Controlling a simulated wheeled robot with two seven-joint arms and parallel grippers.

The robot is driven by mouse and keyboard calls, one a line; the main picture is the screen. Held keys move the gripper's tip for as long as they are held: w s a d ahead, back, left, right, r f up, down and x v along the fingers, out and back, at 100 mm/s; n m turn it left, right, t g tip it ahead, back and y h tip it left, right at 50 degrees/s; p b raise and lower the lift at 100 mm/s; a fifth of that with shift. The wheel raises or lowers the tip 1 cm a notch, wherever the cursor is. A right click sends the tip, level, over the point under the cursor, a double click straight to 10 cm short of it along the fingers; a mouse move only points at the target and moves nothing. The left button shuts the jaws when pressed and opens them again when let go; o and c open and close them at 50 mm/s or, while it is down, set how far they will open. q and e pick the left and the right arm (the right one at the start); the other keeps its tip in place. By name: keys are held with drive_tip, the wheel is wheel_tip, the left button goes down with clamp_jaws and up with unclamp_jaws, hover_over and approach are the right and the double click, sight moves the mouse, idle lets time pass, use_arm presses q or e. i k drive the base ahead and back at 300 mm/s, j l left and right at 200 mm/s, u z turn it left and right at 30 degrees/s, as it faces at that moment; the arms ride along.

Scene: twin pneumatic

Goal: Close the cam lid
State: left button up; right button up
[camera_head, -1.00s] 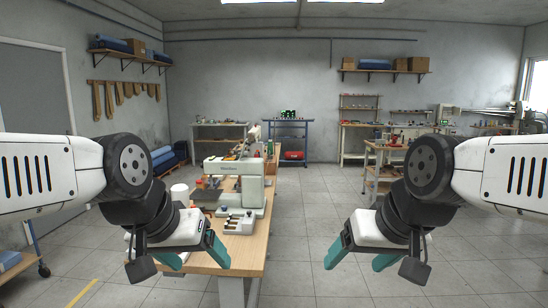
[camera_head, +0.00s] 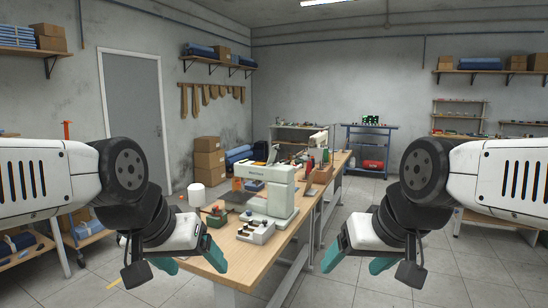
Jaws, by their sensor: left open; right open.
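My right gripper (camera_head: 356,261) is open and empty, right of the bench over the floor. Both are apart from the machine.
A white tray with small dark parts (camera_head: 256,231) lies on the bench before the machine. A white cone (camera_head: 196,195) stands left of it. Cardboard boxes (camera_head: 208,158) and a grey door (camera_head: 133,105) are behind. Open tiled floor (camera_head: 455,255) lies right of the bench.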

sight(274, 150)
drive_tip(key=l+u, duration=0.2)
drive_tip(key=l, duration=0.4)
drive_tip(key=i+u, duration=0.1)
drive_tip(key=i, duration=1.5)
drive_tip(key=j, duration=0.1)
